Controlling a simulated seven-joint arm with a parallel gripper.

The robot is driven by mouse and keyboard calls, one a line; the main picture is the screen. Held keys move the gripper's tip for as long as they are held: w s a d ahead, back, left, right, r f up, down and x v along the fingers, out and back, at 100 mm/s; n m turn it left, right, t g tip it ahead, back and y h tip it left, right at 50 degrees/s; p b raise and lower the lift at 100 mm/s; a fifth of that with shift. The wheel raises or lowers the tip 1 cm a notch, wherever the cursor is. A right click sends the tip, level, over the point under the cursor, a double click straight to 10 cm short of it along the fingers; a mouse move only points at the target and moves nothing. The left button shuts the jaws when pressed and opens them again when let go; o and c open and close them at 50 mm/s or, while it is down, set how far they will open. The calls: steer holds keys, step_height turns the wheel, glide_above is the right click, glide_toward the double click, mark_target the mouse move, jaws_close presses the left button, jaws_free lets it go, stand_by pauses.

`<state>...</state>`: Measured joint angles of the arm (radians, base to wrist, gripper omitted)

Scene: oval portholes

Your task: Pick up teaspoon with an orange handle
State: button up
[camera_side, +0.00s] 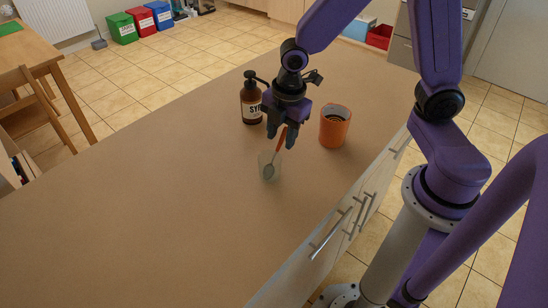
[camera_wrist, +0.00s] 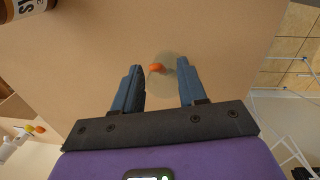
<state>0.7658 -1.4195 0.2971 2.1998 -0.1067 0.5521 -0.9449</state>
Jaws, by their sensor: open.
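The teaspoon has an orange handle (camera_side: 282,139) that leans up and to the right out of a small clear glass (camera_side: 264,170). Its bowl end is inside the glass. In the wrist view the handle's end (camera_wrist: 156,67) shows as an orange spot over the round glass (camera_wrist: 174,84). My gripper (camera_side: 279,140) is open above the glass, with its fingertips around the height of the upper handle. In the wrist view my gripper (camera_wrist: 159,75) has one finger on each side of the handle, with gaps and nothing held.
A brown syrup pump bottle (camera_side: 251,104) stands behind and left of my gripper. An orange cup (camera_side: 334,127) with dark contents stands to the right, close by. The counter (camera_side: 130,220) is clear to the left and front.

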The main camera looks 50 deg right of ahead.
mark_target(276, 154)
steer(key=shift+w+d+f, duration=0.1)
steer(key=shift+w+f, duration=0.1)
steer(key=shift+f, duration=1.8)
steer(key=shift+c, duration=0.3)
jaws_close()
